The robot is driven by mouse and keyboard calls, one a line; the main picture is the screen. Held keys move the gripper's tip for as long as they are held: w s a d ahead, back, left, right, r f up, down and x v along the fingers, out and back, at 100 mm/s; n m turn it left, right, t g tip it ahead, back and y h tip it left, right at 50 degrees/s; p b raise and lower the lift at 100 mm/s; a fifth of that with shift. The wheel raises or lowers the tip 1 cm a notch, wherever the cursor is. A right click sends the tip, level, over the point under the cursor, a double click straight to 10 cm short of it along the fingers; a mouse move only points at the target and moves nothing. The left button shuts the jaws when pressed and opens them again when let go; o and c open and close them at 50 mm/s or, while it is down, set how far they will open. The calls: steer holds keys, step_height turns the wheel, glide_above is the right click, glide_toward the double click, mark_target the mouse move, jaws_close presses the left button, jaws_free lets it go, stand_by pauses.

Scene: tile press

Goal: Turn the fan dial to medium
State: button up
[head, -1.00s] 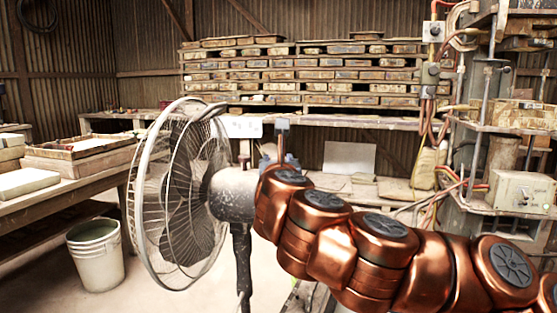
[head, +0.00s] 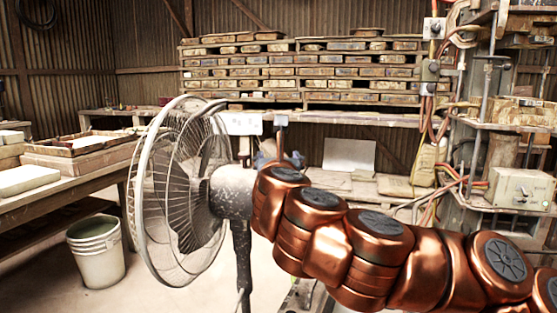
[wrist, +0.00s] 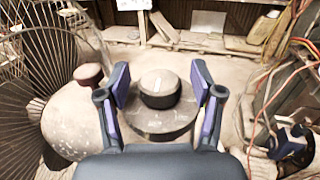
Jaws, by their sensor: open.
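The fan (head: 232,190) stands left of my arm in the head view, with its wire cage facing left. In the wrist view its speckled housing (wrist: 75,125) is at the left. The dial (wrist: 160,88) is a round brown knob with a pale mark on its top, on a wider round base. My gripper (wrist: 160,96) is open, with one purple-padded finger on each side of the dial. A gap shows between each finger and the knob; how deep the fingers reach is hard to tell. In the head view my arm mostly hides the gripper and the dial.
A smaller reddish knob (wrist: 88,75) stands on the fan housing, left of the left finger. Loose cables (wrist: 285,75) hang at the right in the wrist view. A white bucket (head: 97,255) and a workbench (head: 70,190) are left of the fan. A control box (head: 520,190) is at right.

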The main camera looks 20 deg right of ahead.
steer(key=shift+s, duration=0.1)
steer(key=v, duration=1.2)
